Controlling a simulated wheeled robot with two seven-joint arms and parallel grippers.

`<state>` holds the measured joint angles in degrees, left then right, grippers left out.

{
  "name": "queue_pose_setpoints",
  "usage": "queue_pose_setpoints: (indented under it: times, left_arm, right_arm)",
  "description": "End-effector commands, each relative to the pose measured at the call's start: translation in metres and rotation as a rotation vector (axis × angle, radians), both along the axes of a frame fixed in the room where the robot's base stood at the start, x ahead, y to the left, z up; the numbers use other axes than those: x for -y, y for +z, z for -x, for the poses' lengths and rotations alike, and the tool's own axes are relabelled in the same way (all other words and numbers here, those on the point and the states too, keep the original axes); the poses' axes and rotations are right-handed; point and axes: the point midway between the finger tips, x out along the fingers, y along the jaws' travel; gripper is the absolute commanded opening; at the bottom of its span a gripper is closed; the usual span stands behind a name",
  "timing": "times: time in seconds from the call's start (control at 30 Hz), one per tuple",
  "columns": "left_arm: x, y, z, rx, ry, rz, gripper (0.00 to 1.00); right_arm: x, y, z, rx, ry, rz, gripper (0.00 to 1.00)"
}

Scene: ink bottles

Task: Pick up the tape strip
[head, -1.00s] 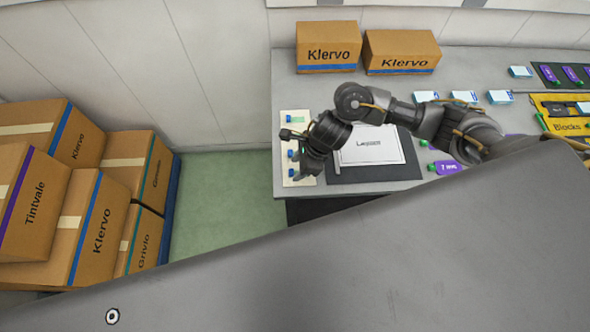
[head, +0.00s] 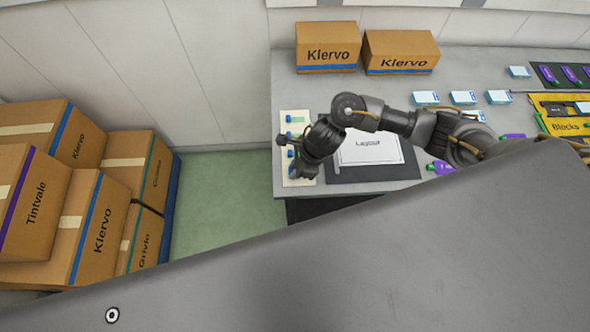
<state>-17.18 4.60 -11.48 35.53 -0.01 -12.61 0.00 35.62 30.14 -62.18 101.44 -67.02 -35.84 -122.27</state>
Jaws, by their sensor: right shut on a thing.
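My right gripper (head: 281,141) is above the left end of the table, over a narrow pale board (head: 302,182). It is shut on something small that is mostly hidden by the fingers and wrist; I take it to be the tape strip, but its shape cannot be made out. The board carries a small green piece (head: 297,119) near its far end and small blue pieces (head: 292,172) along its left side, partly covered by my gripper. My left gripper is not in view.
Two Klervo boxes (head: 327,47) stand at the table's back. Several small blue-and-white boxes (head: 463,98) and a yellow tray (head: 560,125) are to the right. Stacked cartons (head: 105,215) stand on the left.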

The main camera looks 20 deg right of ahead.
Motion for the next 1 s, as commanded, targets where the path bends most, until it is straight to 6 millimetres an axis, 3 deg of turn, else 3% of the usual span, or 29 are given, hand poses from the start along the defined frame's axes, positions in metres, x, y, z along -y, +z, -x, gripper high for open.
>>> queue_pose_setpoints:
  times: [0.17,0.37,0.6,0.8,1.0]
  left_arm:
    - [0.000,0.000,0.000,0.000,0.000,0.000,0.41]
    - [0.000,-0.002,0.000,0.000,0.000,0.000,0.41]
    - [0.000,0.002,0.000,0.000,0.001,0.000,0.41]
    - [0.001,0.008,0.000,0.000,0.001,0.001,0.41]
    - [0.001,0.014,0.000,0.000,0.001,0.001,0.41]
  right_arm:
    - [0.000,0.007,-0.001,0.003,0.002,-0.001,0.10]
    - [-0.002,0.035,0.000,0.006,0.006,-0.001,0.10]
    - [-0.027,0.094,0.041,0.011,0.015,-0.002,0.10]
    - [-0.051,0.114,0.083,0.008,0.016,0.000,0.10]
    - [-0.066,0.127,0.108,0.004,0.009,0.000,0.10]
